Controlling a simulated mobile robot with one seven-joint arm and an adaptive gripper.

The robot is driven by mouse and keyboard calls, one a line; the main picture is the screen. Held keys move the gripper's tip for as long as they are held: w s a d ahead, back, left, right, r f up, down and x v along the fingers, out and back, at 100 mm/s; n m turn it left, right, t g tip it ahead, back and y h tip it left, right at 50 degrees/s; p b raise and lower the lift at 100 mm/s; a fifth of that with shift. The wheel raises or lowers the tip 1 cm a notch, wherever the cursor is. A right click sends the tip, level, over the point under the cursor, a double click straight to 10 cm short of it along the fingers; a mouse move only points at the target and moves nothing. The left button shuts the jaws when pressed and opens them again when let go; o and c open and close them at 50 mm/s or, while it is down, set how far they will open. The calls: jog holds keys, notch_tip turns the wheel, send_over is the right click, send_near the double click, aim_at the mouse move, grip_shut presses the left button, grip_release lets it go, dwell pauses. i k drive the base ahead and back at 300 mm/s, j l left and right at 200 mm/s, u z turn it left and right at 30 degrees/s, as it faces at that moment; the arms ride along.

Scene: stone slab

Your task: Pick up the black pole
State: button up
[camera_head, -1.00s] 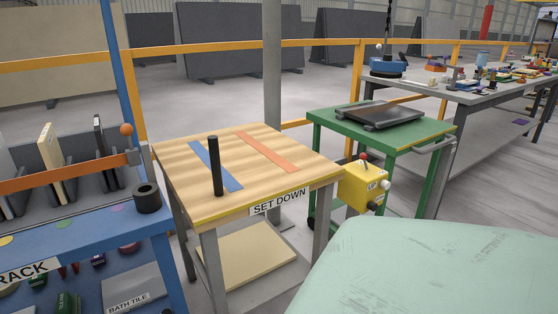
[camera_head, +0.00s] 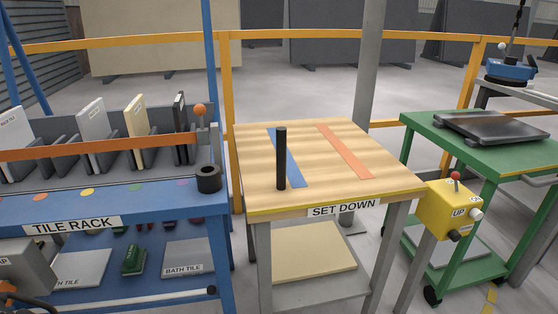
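The black pole (camera_head: 282,160) stands upright on the wooden top of the set-down table (camera_head: 320,190), near its left side. It overlaps the blue strip (camera_head: 293,172) in the picture; I cannot tell whether its foot touches the strip. Nothing is holding the pole. My gripper is not in view.
A blue tile rack (camera_head: 150,200) stands close on the left, with a black ring-shaped cup (camera_head: 208,178) at its corner. An orange strip (camera_head: 345,152) lies on the table. A yellow control box (camera_head: 450,210) and a green cart (camera_head: 490,150) stand to the right.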

aim_at(281, 131)
jog(key=i+l+u, duration=0.15)
jog(key=l+u, duration=0.25)
jog(key=l, duration=0.4)
jog(key=l+u, duration=0.35)
jog(key=l, duration=0.5)
jog(key=i+l+u, duration=0.2)
jog(key=i+l, duration=0.2)
